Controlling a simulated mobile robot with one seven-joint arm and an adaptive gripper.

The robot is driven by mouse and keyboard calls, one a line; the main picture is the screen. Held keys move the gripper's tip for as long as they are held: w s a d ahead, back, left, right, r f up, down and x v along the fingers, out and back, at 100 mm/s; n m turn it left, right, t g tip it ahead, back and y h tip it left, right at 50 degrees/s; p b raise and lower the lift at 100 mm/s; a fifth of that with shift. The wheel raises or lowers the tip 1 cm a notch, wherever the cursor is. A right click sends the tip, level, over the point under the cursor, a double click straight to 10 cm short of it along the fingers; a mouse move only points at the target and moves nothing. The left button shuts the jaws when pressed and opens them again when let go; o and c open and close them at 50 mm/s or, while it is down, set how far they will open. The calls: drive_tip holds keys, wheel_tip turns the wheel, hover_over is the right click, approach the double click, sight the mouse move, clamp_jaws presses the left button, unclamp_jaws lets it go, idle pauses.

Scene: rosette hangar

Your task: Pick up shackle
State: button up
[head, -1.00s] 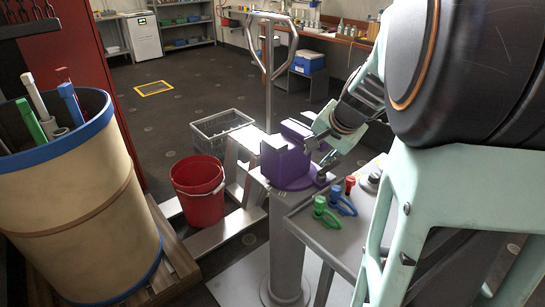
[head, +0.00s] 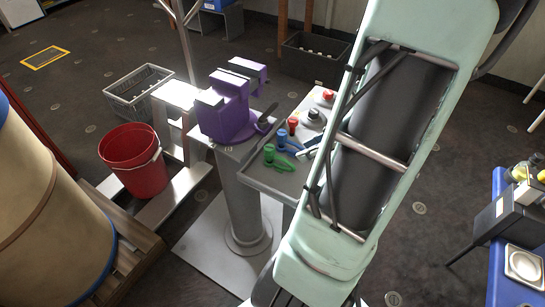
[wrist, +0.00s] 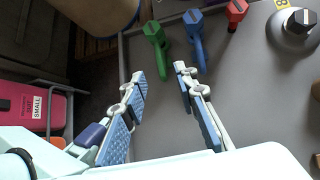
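Three coloured pieces that may be shackles lie in a row on a grey tray top (head: 262,178). They are green (head: 275,157), blue (head: 287,142) and red (head: 293,126). I cannot tell which one the task means. In the wrist view the green piece (wrist: 154,32) and blue piece (wrist: 195,36) point their narrow ends toward me, and the red piece (wrist: 236,12) is cut by the top edge. My gripper (wrist: 159,71) is open and empty, fingertips near the green piece's lower end. In the head view my arm mostly hides the gripper.
A purple vise (head: 224,108) stands left of the tray. A black knob (head: 313,116) and a red button (head: 328,96) sit behind the pieces. A red bucket (head: 133,160), grey crate (head: 139,90) and large drum (head: 45,205) stand left.

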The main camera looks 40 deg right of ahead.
sight(281, 158)
drive_tip(key=shift+m+t, duration=0.3)
drive_tip(key=shift+m, duration=0.4)
drive_tip(key=b+x, duration=0.1)
drive_tip(key=x, duration=0.4)
drive_tip(key=shift+a, duration=0.2)
drive_tip(key=x, duration=0.5)
drive_tip(key=shift+w+r+b, duration=0.1)
drive_tip(key=shift+w+b, duration=0.05)
drive_tip(key=shift+b, duration=0.15)
drive_tip(key=shift+c, duration=0.4)
drive_tip(key=shift+d, duration=0.1)
clamp_jaws()
